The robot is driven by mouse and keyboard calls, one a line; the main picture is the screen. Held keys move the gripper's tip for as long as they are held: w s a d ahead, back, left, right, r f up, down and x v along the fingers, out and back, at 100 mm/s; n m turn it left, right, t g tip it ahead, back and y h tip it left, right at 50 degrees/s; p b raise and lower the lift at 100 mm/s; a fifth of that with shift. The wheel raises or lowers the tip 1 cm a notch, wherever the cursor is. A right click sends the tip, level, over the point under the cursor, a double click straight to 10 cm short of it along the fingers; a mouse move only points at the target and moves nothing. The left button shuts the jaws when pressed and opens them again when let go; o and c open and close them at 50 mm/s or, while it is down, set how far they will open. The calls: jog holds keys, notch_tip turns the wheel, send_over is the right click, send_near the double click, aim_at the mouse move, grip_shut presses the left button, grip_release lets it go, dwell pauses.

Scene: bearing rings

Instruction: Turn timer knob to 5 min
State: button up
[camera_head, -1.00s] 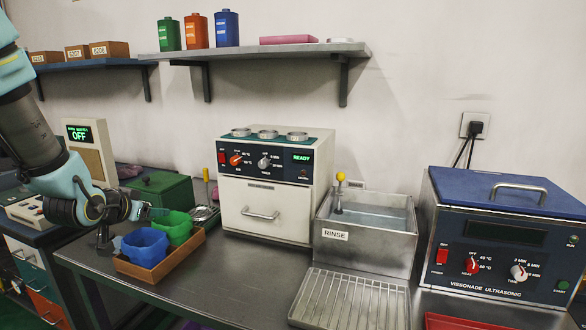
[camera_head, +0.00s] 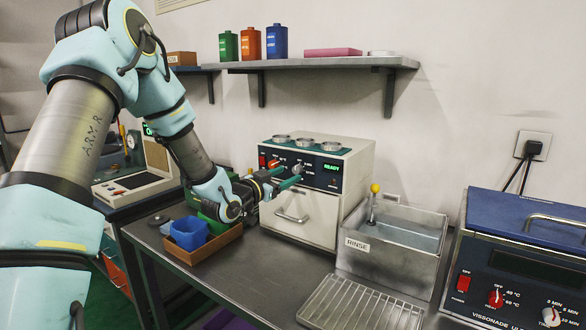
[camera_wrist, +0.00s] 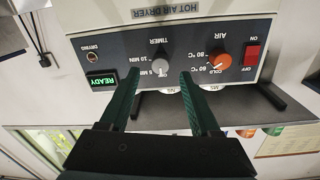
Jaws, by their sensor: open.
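The grey timer knob (camera_wrist: 160,66) is on the front panel of the white hot air dryer (camera_wrist: 110,45), shown upside down in the wrist view. The 10 MIN and 5 MIN marks are beside it; I cannot tell which way it points. My gripper (camera_wrist: 160,78) is open, its two green fingers reaching toward the panel, one on each side of the knob in the picture. Contact cannot be made out. In the head view my gripper (camera_head: 285,177) is in front of the dryer (camera_head: 355,175), and it partly covers the panel.
An orange air knob (camera_wrist: 219,62) and red power switch (camera_wrist: 252,55) sit beside the timer. The green display (camera_wrist: 102,81) reads READY. Metal rings (camera_head: 331,146) sit on top. A blue bin (camera_head: 188,233), rinse basin (camera_head: 400,240) and ultrasonic cleaner (camera_head: 525,260) stand nearby.

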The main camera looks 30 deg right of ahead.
aim_at(295, 170)
jog(key=shift+p+x, duration=0.4)
jog(key=shift+x, duration=1.4)
grip_shut()
